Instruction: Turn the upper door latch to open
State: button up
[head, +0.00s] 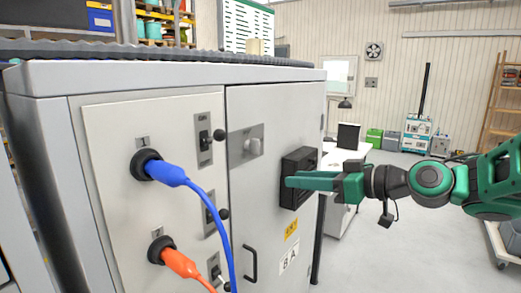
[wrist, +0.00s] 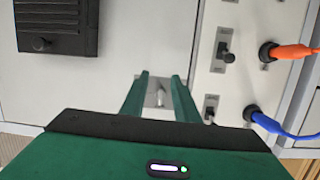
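The upper door latch (head: 246,145) is a small silver knob on a grey plate, high on the cabinet's right door (head: 275,110). In the wrist view the latch (wrist: 158,96) shows between my fingers, beyond them. My gripper (head: 289,181) is green, with its fingers pointing left toward the door. In the head view it overlaps the black box on the door, to the right of and lower than the latch. In the wrist view the two fingers (wrist: 160,77) are apart with nothing held between them. I see no contact with the latch.
The black box (head: 297,162) juts from the door. A black pull handle (head: 251,265) is lower down. The left panel carries a blue plug (head: 166,172), an orange plug (head: 180,262) and black-knobbed switches (head: 207,140). A white table (head: 345,156) stands behind the cabinet.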

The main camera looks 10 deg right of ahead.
jog(key=t+y, duration=0.2)
send_near(259, 147)
jog(key=d, duration=0.1)
jog(key=shift+n, duration=0.4)
jog(key=x, duration=1)
jog(key=shift+s+a, duration=0.15)
jog(key=shift+a, duration=0.1)
grip_shut()
